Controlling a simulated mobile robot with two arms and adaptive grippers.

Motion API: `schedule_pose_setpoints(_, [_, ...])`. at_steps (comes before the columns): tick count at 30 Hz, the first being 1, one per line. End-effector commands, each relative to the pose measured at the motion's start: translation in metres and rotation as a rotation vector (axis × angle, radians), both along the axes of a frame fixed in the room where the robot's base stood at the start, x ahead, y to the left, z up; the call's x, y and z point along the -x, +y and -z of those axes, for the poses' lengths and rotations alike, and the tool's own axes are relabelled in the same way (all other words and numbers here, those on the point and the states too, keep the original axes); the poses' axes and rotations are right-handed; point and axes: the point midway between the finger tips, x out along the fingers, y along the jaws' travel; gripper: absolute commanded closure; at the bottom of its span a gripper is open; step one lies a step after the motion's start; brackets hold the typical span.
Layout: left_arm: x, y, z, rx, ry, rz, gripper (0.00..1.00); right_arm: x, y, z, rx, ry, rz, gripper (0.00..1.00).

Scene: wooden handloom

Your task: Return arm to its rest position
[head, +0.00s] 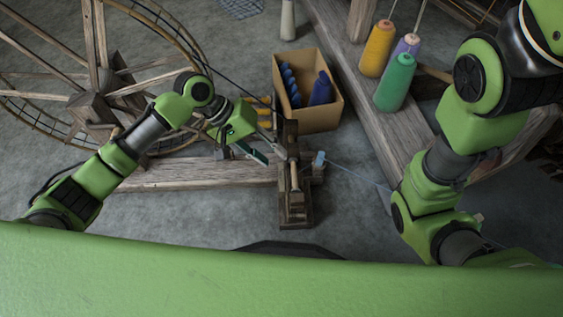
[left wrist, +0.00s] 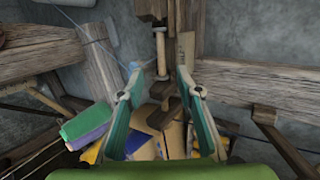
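My left gripper (head: 264,147) reaches in from the left in the head view, beside a wooden spindle stand (head: 294,205). In the left wrist view its two teal fingers (left wrist: 158,78) are spread apart, with nothing held between them. Parts of the wooden stand (left wrist: 160,45) show beyond the fingers in that view. My right arm (head: 432,195) comes down on the right side of the head view with its elbow bent. Its gripper cannot be seen there.
A spoked wooden wheel (head: 95,108) stands at left, joined to a wooden beam (head: 200,174). A cardboard box (head: 318,118) holds blue cones. Yellow (head: 377,48), purple and green cones (head: 395,82) stand at right. A blue thread (head: 355,172) runs from a light blue piece (head: 319,158) toward my right arm.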

Motion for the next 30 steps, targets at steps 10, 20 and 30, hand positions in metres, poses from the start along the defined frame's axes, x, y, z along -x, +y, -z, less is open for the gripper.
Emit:
schedule_pose_setpoints(10, [-0.001,0.013,-0.018,0.0,0.0,0.0,0.67,0.0,0.0,0.0,0.0,0.001,0.0,0.6])
schedule_pose_setpoints(20, [-0.001,0.012,-0.018,0.0,0.0,0.0,0.67,0.0,0.0,0.0,0.001,0.001,0.001,0.6])
schedule_pose_setpoints(30, [-0.042,-0.06,-0.086,0.212,-0.422,-0.052,0.67,-0.039,-0.002,-0.004,-0.005,0.109,-0.004,0.6])
